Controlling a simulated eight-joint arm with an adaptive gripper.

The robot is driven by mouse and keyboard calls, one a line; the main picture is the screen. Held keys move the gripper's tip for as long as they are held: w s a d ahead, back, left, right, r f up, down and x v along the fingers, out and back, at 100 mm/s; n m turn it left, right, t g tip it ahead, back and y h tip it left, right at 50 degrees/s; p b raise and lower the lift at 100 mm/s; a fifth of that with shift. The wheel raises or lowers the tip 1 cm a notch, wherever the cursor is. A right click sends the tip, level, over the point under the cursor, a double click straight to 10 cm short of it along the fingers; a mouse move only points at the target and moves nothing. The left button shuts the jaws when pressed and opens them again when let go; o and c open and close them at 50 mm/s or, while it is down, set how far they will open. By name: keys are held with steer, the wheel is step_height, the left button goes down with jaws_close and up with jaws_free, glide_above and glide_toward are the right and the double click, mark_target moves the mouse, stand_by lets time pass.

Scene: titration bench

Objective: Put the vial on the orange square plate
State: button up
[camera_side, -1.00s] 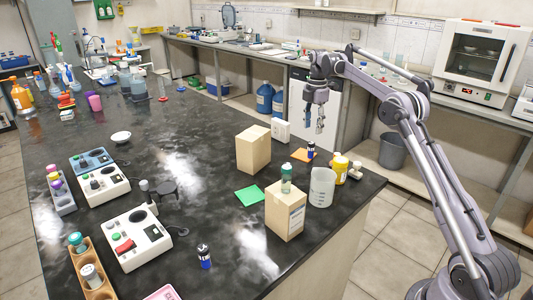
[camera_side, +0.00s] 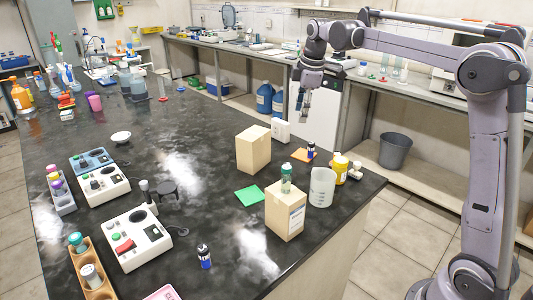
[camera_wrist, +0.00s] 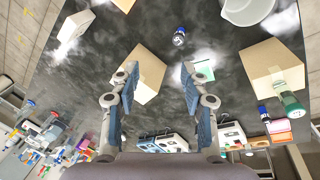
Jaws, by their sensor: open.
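In the wrist view the vial (camera_wrist: 179,36) and the plate's orange edge (camera_wrist: 124,4) are clearly apart. A second, similar vial (camera_side: 204,256) stands at the front of the bench; it seems to show in the wrist view (camera_wrist: 265,115). My gripper (camera_side: 304,100) is above the bench's back edge, higher than the plate and vial. Its fingers (camera_wrist: 159,70) are open with nothing between them.
A tan box (camera_side: 253,150) and a white box (camera_side: 281,130) stand left of the plate. A beaker (camera_side: 322,188), a yellow bottle (camera_side: 340,168) and another box (camera_side: 285,212) carrying a green bottle (camera_side: 286,179) are in front. A green plate (camera_side: 249,196) lies between the boxes.

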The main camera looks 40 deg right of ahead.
steer(key=s+a+f+m+t, duration=0.15)
steer(key=s+a+m, duration=0.35)
steer(key=s+a, duration=0.5)
steer(key=s+a+f+m+t, duration=0.3)
steer(key=s+a+f+m, duration=0.2)
steer(key=s+f, duration=0.4)
steer(key=s, duration=0.3)
steer(key=shift+s+a+y, duration=0.25)
steer(key=shift+a+y, duration=0.05)
steer(key=shift+y, duration=0.1)
steer(key=shift+o, duration=0.7)
